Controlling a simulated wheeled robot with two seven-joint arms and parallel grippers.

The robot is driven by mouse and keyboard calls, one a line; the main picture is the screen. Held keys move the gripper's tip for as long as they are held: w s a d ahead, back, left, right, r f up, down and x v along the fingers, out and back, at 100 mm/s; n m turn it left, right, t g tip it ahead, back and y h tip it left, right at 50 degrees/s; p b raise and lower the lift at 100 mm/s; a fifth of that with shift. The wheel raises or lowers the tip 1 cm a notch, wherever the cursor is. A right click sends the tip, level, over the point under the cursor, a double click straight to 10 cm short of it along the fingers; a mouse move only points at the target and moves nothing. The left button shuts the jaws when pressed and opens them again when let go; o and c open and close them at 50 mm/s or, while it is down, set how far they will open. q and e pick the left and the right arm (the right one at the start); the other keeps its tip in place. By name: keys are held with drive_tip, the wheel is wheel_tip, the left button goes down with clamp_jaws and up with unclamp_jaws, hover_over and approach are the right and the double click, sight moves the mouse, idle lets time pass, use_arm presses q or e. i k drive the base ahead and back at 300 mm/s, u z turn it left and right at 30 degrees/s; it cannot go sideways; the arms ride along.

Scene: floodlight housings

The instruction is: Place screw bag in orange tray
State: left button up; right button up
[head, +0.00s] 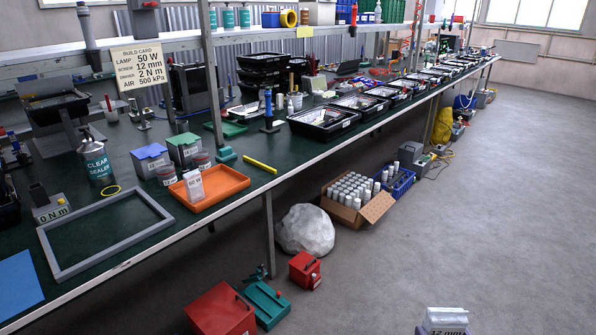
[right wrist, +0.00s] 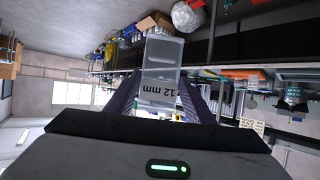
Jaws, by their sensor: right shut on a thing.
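The orange tray (head: 226,183) lies on the green bench top near its front edge, at the left in the head view. A small white packet marked 50 W (head: 194,186) stands in it. My right gripper (head: 447,329) is at the bottom right edge of the head view, out over the floor and well away from the tray. It is shut on a clear, pale screw bag (head: 447,315) marked 12 mm. In the right wrist view the bag (right wrist: 163,60) sticks out between the two dark fingers. My left gripper is not in view.
A grey frame (head: 62,268), a yellow bar (head: 260,164), blue (head: 151,160) and green (head: 184,149) boxes and a sealer can (head: 96,162) lie around the tray. A carton (head: 358,205) and red toolbox (head: 305,270) stand on the floor.

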sight(214, 191)
drive_tip(key=u, duration=0.65)
drive_tip(key=i, duration=1.85)
drive_tip(key=u, duration=0.4)
